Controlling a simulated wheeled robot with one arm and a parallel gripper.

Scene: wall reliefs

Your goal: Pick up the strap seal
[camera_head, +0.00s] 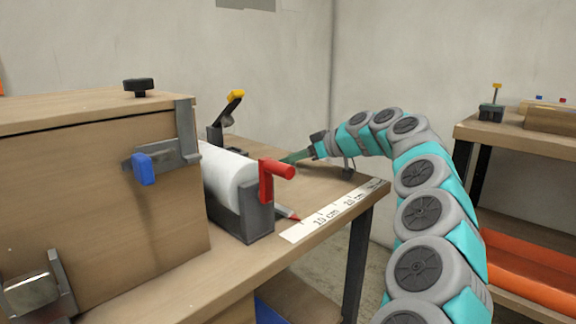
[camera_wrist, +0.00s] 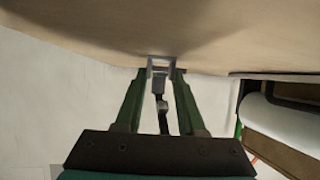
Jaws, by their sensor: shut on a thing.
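A small grey metal piece, which looks like the strap seal (camera_wrist: 161,60), sits between my fingertips in the wrist view. My gripper (camera_wrist: 161,73) has its two green fingers closed on its sides. In the head view my gripper (camera_head: 287,159) reaches left over the wooden bench, behind the red handle. The seal cannot be made out there. Whether it touches the bench top is not clear. A dark narrow part shows between the fingers in the wrist view; I cannot tell what it is.
A white roll (camera_head: 228,176) in a grey holder with a red crank handle (camera_head: 270,178) stands close to my gripper. A yellow-tipped lever tool (camera_head: 229,112) is behind it. A wooden box (camera_head: 95,190) fills the left. A ruler strip (camera_head: 330,212) lies along the bench edge.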

